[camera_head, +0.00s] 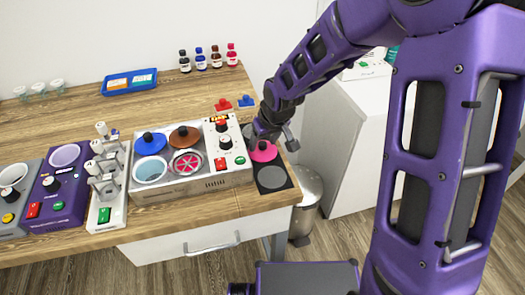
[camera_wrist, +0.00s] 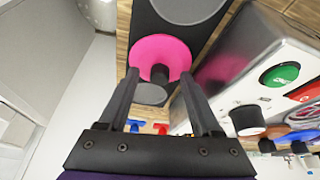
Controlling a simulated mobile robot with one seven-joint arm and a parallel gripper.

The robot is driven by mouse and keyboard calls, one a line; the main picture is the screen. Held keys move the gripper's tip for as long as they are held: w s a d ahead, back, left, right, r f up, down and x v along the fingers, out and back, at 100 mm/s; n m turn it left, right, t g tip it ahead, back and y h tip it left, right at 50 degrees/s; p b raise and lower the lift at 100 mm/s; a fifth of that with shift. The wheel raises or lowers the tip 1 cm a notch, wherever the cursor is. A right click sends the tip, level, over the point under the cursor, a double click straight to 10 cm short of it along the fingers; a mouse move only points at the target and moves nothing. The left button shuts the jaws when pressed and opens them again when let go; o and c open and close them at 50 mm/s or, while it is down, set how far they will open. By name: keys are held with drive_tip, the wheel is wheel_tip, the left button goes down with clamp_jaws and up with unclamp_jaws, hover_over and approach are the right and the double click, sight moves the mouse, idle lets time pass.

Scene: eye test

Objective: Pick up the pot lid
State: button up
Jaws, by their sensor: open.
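A round pink lid (camera_head: 264,154) with a black knob lies on a dark mat (camera_head: 272,188) at the right end of the wooden table. In the wrist view the pink lid (camera_wrist: 150,46) is ahead, with its black knob (camera_wrist: 160,73) between the fingers. My gripper (camera_wrist: 159,75) is open, one finger on each side of the knob; I cannot tell whether they touch it. In the head view my gripper (camera_head: 264,137) is over the lid and hides part of it. A blue lid (camera_head: 150,145) and a brown lid (camera_head: 184,138) sit on the metal bath.
The metal bath (camera_head: 195,187) with knobs and buttons stands close left of the mat. Small red (camera_head: 222,104) and blue (camera_head: 246,101) pieces lie behind it. Bottles (camera_head: 216,57) and a blue tray (camera_head: 130,82) are farther back. A bin (camera_head: 308,188) stands below the table's right edge.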

clamp_jaws()
idle(0.3)
drive_tip(key=shift+r, duration=0.1)
